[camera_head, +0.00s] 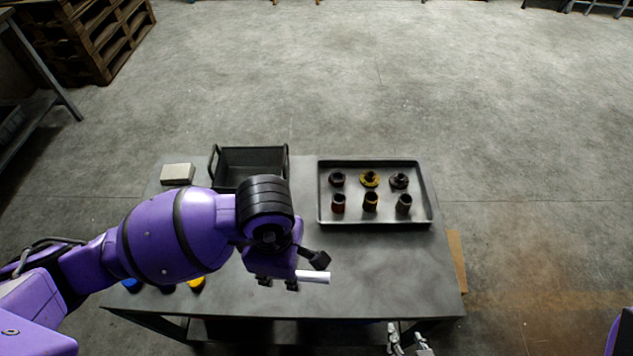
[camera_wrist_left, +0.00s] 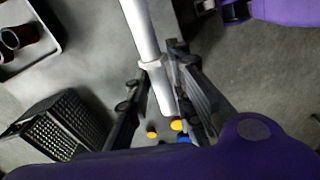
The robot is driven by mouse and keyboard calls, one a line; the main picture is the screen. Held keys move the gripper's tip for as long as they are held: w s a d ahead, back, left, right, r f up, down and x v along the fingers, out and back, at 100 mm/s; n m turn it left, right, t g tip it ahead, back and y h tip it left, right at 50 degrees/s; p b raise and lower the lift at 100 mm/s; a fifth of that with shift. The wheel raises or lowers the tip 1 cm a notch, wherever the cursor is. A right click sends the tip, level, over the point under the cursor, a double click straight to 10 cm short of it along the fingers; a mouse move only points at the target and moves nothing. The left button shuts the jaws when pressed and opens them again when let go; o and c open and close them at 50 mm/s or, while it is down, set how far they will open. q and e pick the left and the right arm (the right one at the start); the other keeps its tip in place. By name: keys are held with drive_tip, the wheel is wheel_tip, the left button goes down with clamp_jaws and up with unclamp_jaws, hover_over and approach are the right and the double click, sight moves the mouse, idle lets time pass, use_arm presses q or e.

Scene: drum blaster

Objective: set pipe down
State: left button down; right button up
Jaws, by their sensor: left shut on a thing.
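A light grey pipe (camera_head: 313,276) sticks out to the right of my left gripper (camera_head: 280,282) above the front part of the grey table (camera_head: 385,270). In the left wrist view the pipe (camera_wrist_left: 142,30) runs from the top edge down between the dark fingers of my left gripper (camera_wrist_left: 158,92), which is shut on it. A raised collar shows on the pipe there. The arm hides part of the pipe in the head view. I cannot tell how high it is above the table. My right gripper (camera_head: 408,342) is at the table's front edge, with its fingers apart and empty.
A black tray (camera_head: 325,213) with several dark and yellow fittings stands at the back right. A black crate (camera_head: 252,155) and a pale block (camera_head: 177,174) stand at the back left. Blue and yellow caps (camera_head: 196,284) lie front left. The table's right front is clear.

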use_arm(q)
drive_tip(key=shift+d+f+n, duration=0.3)
drive_tip(key=shift+n, duration=0.1)
drive_tip(key=shift+w+f, duration=0.2)
drive_tip(key=shift+w, duration=0.1)
drive_tip(key=w+f, duration=0.3)
drive_tip(key=w, duration=0.1)
drive_tip(key=w+a+f, duration=0.1)
drive_tip(key=w+f, duration=0.2)
drive_tip(key=w, duration=0.1)
drive_tip(key=w+a+f, duration=0.1)
drive_tip(key=w+f, duration=0.2)
drive_tip(key=w, duration=0.1)
drive_tip(key=shift+w+a+f, duration=0.1)
drive_tip(key=shift+w, duration=0.3)
drive_tip(key=shift+w+f, duration=0.25)
drive_tip(key=shift+f, duration=0.05)
drive_tip(key=shift+f+b, duration=0.3)
drive_tip(key=shift+f, duration=1.1)
drive_tip(key=shift+f, duration=0.25)
drive_tip(key=c, duration=1.6)
unclamp_jaws()
drive_tip(key=shift+r, duration=0.1)
